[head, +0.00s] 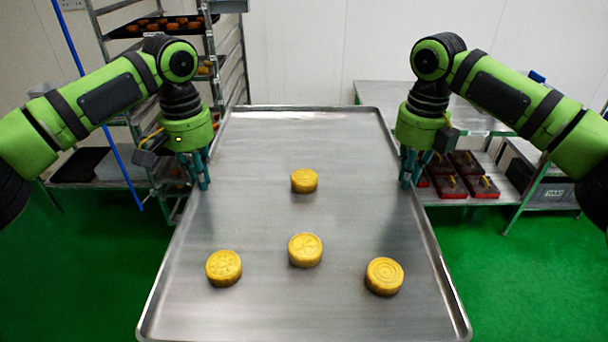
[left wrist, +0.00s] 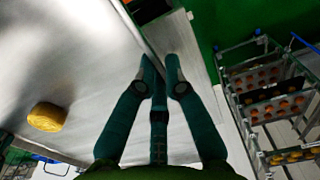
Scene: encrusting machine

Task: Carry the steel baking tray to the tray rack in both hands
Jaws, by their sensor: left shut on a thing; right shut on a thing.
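The steel baking tray (head: 300,135) is held out in front of me, with several round yellow cakes on it, one of them near its middle (head: 304,181). My left gripper (head: 203,185) is shut on the tray's left rim. In the left wrist view the gripper's fingers (left wrist: 160,72) close on the tray's edge (left wrist: 90,60), with one yellow cake (left wrist: 47,117) on the tray. My right gripper (head: 408,183) is shut on the tray's right rim. The tray rack (head: 232,62) stands at the back left, with dark trays of orange-brown pieces; it also shows in the left wrist view (left wrist: 243,118).
A steel table (head: 375,93) stands behind at the right, with red boxes (head: 478,187) on its lower shelf. A dark tray (head: 80,165) lies on a shelf at the left, near a blue pole (head: 92,95). Green floor (head: 510,270) is clear on both sides.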

